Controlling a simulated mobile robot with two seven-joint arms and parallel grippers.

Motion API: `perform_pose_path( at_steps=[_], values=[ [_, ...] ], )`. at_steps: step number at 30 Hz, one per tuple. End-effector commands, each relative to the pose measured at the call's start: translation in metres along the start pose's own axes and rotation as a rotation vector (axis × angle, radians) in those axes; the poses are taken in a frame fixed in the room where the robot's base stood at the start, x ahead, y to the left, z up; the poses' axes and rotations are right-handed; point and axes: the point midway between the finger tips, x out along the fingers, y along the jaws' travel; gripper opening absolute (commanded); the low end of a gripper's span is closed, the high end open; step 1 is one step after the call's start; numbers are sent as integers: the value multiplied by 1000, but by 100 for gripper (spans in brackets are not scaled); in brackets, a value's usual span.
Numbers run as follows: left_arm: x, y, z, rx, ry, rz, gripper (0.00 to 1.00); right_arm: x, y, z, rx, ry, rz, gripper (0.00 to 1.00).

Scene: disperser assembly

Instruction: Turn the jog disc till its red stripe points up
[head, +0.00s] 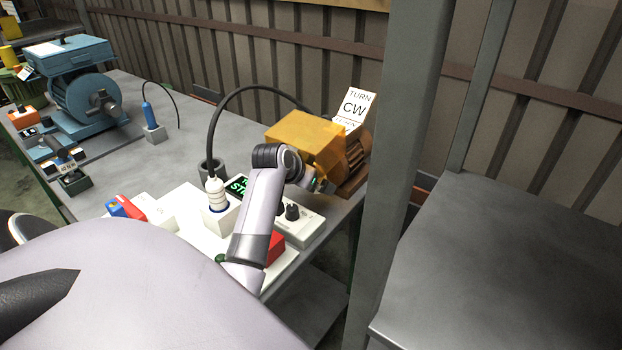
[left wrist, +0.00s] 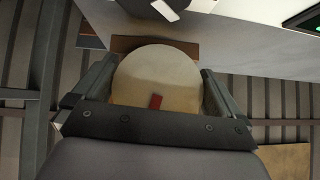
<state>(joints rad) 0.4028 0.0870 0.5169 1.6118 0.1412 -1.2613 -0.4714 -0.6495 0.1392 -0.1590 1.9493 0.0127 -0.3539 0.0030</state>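The jog disc (left wrist: 155,75) is a cream round disc in the left wrist view, with a short red stripe (left wrist: 155,102) near its lower edge in that picture. My left gripper (left wrist: 159,68) has one finger on each side of the disc, with no clear gap at either rim, so it looks shut on it. The disc and fingertips are hidden there behind the arm. My right gripper is in neither view.
A white sign reading "TURN CW" (head: 355,106) stands behind the housing. A control box with black knobs (head: 293,212), a green-lit display (head: 238,186) and a white plug with a black cable (head: 215,190) crowd the bench near my arm. A grey post (head: 405,130) stands to the right.

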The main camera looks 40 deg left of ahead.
Motion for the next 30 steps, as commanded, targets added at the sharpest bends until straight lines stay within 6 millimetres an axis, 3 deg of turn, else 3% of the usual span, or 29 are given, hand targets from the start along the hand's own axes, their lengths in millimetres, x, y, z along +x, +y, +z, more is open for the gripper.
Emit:
perform_pose_path(
  at_steps=[10,21,22,30],
  values=[
    [0,0,0,-139,0,136,69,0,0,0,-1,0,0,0],
    [0,1,0,-155,0,154,69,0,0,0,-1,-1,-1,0],
    [0,1,0,-155,0,154,100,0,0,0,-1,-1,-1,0],
    [-2,1,0,-154,0,153,100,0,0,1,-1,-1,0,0]
  ],
)
